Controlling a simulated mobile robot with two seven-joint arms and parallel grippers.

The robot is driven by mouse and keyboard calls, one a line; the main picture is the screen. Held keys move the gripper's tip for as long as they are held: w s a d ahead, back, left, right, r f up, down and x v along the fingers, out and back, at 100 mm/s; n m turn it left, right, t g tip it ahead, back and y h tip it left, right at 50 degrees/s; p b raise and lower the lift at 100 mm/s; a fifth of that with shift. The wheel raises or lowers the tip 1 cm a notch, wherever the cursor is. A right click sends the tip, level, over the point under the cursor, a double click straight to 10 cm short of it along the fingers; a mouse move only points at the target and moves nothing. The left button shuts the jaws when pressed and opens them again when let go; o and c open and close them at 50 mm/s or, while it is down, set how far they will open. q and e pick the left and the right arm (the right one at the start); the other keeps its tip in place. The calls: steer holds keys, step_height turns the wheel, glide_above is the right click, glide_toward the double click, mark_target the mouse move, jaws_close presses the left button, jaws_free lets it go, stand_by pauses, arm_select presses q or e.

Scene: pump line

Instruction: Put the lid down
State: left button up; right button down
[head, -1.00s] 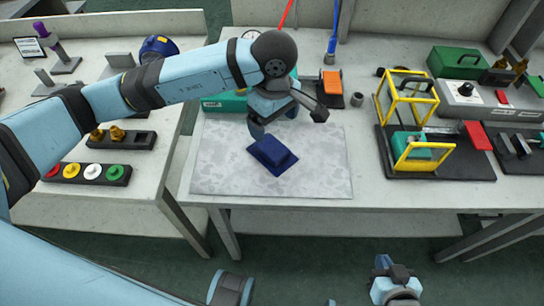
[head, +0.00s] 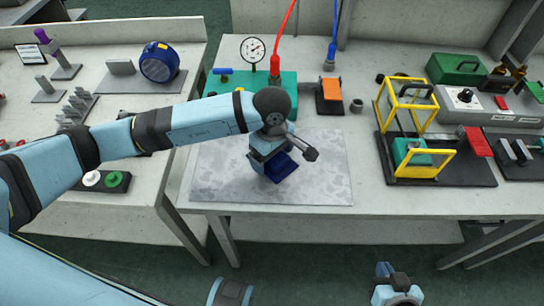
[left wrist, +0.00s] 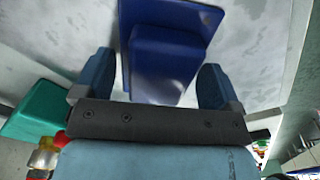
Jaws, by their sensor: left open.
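The lid, dark blue with a raised block on a flat plate (head: 284,170), is on the pale mottled mat (head: 325,180), partly covered by my left gripper. My left gripper (head: 272,160) is over the lid and points down at it. In the left wrist view the lid (left wrist: 165,55) sits between the two spread fingers of my left gripper (left wrist: 157,66), one on each side of its block. Whether the fingers touch it is not clear. My right gripper (head: 393,284) is low at the bottom edge of the head view, away from the table; its jaws are not clear.
A teal pump unit (head: 285,90) with a gauge (head: 252,50) and a red hose stands behind the mat. An orange-topped block (head: 331,92) is beside it. A yellow-framed fixture (head: 408,100) stands to the right. The mat's right part is bare.

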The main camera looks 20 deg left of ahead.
arm_select(q)
steer(key=c, duration=0.7)
steer(key=shift+o, duration=0.2)
steer(key=shift+r, duration=0.15)
